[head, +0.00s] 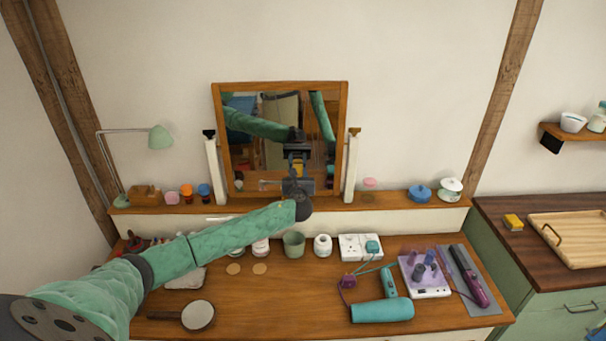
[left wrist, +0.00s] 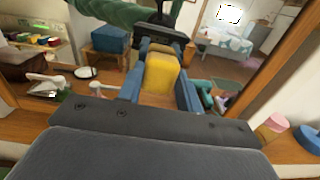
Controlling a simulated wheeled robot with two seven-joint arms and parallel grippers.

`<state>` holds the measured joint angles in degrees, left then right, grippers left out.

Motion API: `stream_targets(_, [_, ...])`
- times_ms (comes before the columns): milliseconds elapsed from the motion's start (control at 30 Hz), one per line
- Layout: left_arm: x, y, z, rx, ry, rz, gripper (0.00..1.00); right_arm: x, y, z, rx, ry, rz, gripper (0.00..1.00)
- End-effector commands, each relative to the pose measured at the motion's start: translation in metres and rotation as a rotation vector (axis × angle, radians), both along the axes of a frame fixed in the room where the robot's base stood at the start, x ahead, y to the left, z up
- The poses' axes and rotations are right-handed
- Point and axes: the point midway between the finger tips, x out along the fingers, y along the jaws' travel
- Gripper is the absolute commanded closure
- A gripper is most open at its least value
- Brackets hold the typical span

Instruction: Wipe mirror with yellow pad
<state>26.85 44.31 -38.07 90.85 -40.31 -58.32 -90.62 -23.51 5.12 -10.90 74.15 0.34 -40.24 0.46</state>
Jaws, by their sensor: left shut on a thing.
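The mirror (head: 268,180) stands upright in a wooden frame on the ledge behind the dressing table. My left arm reaches in from the left, and my left gripper (head: 297,176) is in front of the lower right part of the glass. In the left wrist view, the yellow pad (left wrist: 160,74) shows between the blue fingers of my left gripper (left wrist: 161,88), which is shut on it. The mirror glass fills much of that view and reflects my arm and gripper. I cannot tell whether the pad touches the glass. My right gripper is not in view.
Cream posts (head: 212,170) flank the mirror. Small jars and a blue pot (head: 420,193) stand on the ledge. A hand mirror (head: 197,316), green cup (head: 293,244), teal hair dryer (head: 383,310) and purple styling tool (head: 468,275) lie below. A yellow sponge (head: 513,221) sits on the right counter.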

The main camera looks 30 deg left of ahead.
Motion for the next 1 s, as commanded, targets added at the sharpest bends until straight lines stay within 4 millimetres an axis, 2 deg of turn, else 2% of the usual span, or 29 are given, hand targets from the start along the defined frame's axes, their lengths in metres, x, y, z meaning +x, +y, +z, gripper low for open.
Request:
stream_targets(267, [-0.005,0.009,0.001,0.001,0.0,0.002,0.83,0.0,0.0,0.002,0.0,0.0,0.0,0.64])
stream_targets(700, [-0.02,0.034,0.001,0.001,0.0,0.002,0.83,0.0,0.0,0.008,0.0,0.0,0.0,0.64])
stream_targets(1000, [-0.021,0.035,0.001,0.001,-0.001,0.002,0.83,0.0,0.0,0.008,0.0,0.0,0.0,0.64])
